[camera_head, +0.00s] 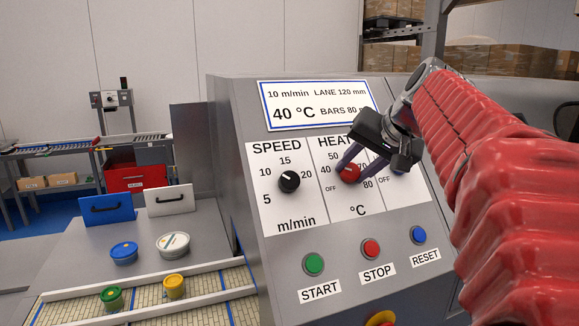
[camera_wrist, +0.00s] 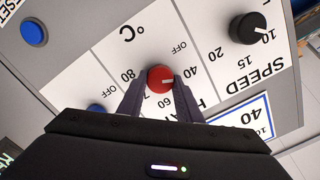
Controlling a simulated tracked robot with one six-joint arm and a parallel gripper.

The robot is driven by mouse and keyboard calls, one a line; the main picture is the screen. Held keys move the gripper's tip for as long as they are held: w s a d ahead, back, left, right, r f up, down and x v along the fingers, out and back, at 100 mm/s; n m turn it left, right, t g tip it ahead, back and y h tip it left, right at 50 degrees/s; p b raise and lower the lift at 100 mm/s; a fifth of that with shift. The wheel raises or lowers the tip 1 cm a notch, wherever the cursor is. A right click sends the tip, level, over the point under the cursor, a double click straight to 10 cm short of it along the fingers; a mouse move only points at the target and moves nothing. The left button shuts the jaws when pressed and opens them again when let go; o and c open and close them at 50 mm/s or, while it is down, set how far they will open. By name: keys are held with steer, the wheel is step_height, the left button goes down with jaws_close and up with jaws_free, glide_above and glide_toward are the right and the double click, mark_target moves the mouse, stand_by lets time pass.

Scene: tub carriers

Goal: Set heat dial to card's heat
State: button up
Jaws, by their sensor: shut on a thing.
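The red heat dial (camera_head: 349,174) sits on the sloped panel under the HEAT label. It also shows in the wrist view (camera_wrist: 160,75). My gripper (camera_head: 350,167) is shut on it, with one finger on each side in the wrist view (camera_wrist: 160,82). The dial's white mark points about at the 40 on its scale in the wrist view. The card (camera_head: 318,104) above the dials reads 10 m/min, lane 120 mm, 40 °C and bars 80 mm. My fingers hide the 50 in the wrist view and part of the scale in the head view.
The black speed dial (camera_head: 289,182) is left of the heat dial. A blue dial (camera_wrist: 97,108) is on the other side, partly hidden by my gripper. START (camera_head: 313,264), STOP (camera_head: 371,249) and RESET (camera_head: 418,235) buttons are below. A belt (camera_head: 215,292) with tubs runs at lower left.

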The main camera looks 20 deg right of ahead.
stand_by(0.3)
steer(key=o, duration=1)
steer(key=shift+o, duration=0.2)
steer(key=v, duration=1.3)
steer(key=shift+s+r, duration=0.25)
steer(key=shift+r, duration=0.05)
